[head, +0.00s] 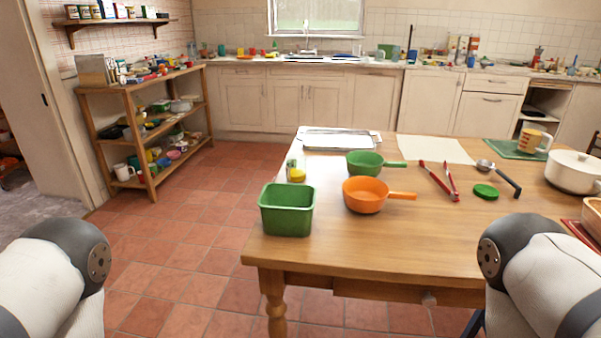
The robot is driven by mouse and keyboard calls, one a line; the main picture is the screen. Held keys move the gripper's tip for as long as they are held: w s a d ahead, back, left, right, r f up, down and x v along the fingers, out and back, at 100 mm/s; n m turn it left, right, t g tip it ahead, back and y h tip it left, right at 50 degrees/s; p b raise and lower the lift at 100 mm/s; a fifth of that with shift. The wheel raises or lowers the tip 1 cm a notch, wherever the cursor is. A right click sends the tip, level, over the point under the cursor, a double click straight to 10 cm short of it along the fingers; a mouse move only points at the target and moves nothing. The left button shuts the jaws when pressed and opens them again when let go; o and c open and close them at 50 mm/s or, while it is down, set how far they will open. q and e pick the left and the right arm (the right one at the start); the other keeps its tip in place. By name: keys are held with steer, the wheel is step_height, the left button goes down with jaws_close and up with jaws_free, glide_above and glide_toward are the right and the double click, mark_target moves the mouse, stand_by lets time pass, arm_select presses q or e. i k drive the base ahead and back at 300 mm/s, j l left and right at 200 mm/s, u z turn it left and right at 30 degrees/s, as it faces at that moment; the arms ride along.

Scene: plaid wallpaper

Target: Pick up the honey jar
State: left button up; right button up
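I cannot make out a clearly marked honey jar. A small yellow item (297,175) stands on the wooden table (450,235), behind the green bin and left of the pans; it is too small to tell what it is. Several small jars (84,12) stand on the wall shelf at the upper left, their labels unreadable. Parts of both my arms show at the lower left and lower right, but neither gripper is in view.
The table also holds a green bin (287,210), green pan (365,163), orange pan (366,195), red tongs (438,180), ladle (500,177), metal tray (337,140), mug (534,141) and white pot (573,172). Its front middle is clear. A cluttered shelf unit (150,125) stands left.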

mark_target(295, 163)
steer(key=i+j, duration=0.2)
steer(key=j, duration=0.2)
steer(key=i+j+z, duration=0.1)
steer(key=j, duration=0.25)
steer(key=i+j+z, duration=0.1)
steer(key=i+j, duration=0.15)
steer(key=j, duration=0.15)
